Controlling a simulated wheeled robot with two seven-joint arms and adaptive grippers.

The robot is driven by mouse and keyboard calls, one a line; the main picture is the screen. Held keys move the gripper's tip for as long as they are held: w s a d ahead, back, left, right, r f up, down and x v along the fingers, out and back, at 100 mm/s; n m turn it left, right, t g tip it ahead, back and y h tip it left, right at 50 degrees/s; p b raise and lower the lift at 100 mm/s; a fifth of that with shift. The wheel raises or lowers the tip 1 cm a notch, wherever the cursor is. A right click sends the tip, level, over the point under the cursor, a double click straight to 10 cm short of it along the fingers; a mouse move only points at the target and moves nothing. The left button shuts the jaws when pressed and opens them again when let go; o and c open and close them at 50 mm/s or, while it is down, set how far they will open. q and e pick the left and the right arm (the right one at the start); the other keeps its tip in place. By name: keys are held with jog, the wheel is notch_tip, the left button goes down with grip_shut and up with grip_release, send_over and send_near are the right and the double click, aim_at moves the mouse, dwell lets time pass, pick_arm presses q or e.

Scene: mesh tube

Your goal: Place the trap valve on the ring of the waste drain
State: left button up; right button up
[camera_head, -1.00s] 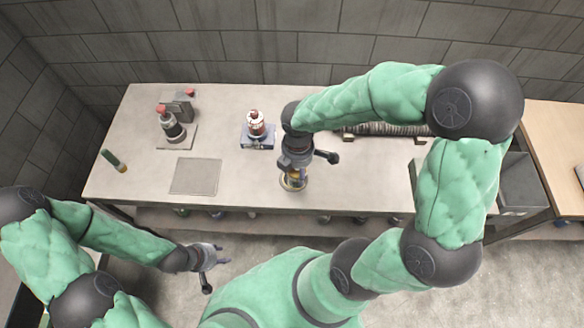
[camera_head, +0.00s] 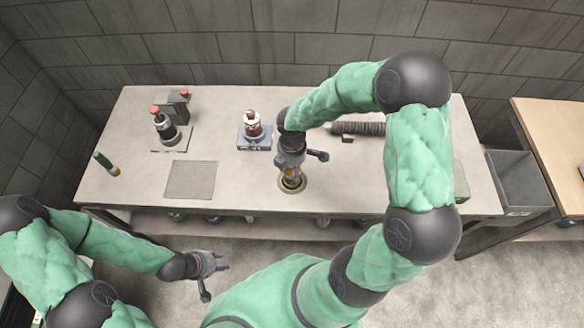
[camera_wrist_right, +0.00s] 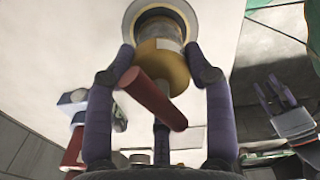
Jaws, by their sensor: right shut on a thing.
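The trap valve (camera_wrist_right: 160,65) shows in the right wrist view as a yellow collar and a greyish body with a red handle (camera_wrist_right: 152,98). My right gripper (camera_head: 291,173) is shut on it, with fingers around the collar. The waste drain ring (camera_head: 292,184) is a round metal rim in the tabletop; it also shows in the right wrist view (camera_wrist_right: 143,14). The valve's far end is at the ring and lines up with its opening; whether it rests on it I cannot tell. My left gripper (camera_head: 217,262) is open and empty, off the table's front edge.
A dark device with a red top (camera_head: 165,125) stands at the back left. A green cylinder (camera_head: 106,163) and a square plate (camera_head: 190,179) are at left. A ribbed tube (camera_head: 358,128) lies behind my right arm.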

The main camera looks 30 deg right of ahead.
jog(key=shift+f, duration=0.1)
jog(key=o, duration=1.3)
jog(key=shift+r, duration=0.45)
notch_tip(320, 180, up, 12)
jog(key=p, duration=0.3)
jog(key=shift+f, duration=0.25)
